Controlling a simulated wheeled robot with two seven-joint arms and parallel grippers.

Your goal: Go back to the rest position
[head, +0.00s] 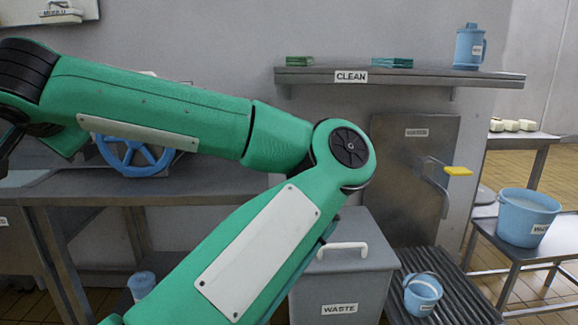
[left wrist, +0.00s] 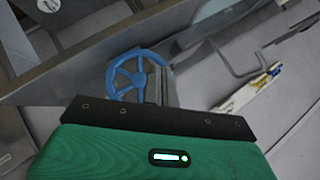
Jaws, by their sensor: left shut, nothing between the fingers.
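My left arm (head: 160,110) reaches across the head view from the left and bends at an elbow on the right. In the left wrist view the green housing of my left gripper (left wrist: 160,145) fills the bottom, with a dark edge strip. My right gripper is in neither view.
A blue handwheel (head: 135,158) stands behind my arm; it also shows in the left wrist view (left wrist: 137,74). Nearby are a grey WASTE bin (head: 345,285), a small blue bucket (head: 422,296), a larger one (head: 527,218) on a stand, and the CLEAN shelf (head: 420,78).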

